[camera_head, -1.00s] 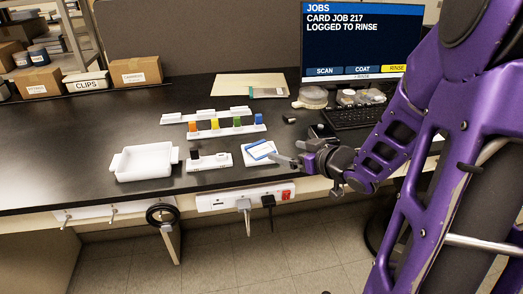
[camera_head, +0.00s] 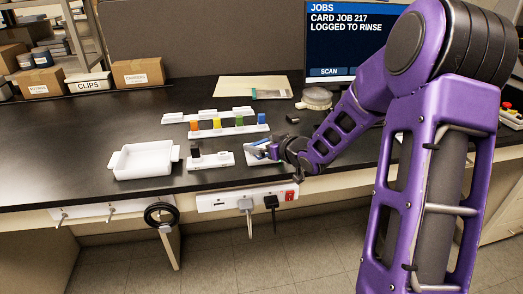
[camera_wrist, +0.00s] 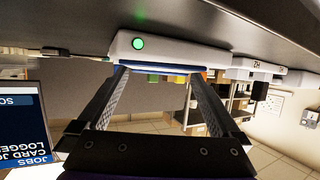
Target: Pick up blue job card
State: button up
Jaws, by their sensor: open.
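The blue job card (camera_head: 257,148) lies on a small white reader block (camera_head: 252,160) near the front of the black bench. My gripper (camera_head: 268,151) is at the card from the right and covers part of it. In the wrist view the card shows as a thin blue edge (camera_wrist: 160,69) along the white block (camera_wrist: 185,54), which has a lit green light. My two fingers (camera_wrist: 159,72) are spread apart, with their tips close to the card's edge, one near each end. I cannot tell whether they touch it.
A white rack (camera_head: 212,161) with a black piece stands left of the reader. Behind it is a row of coloured blocks (camera_head: 217,131). A white tray (camera_head: 145,162) sits at the left. A monitor (camera_head: 345,40) stands behind my arm.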

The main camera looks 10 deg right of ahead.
jog(key=shift+w, duration=0.15)
jog(key=c, duration=0.9)
jog(key=shift+c, duration=0.2)
notch_tip(320, 180, up, 10)
jog(key=p, duration=0.4)
jog(key=shift+a, duration=0.15)
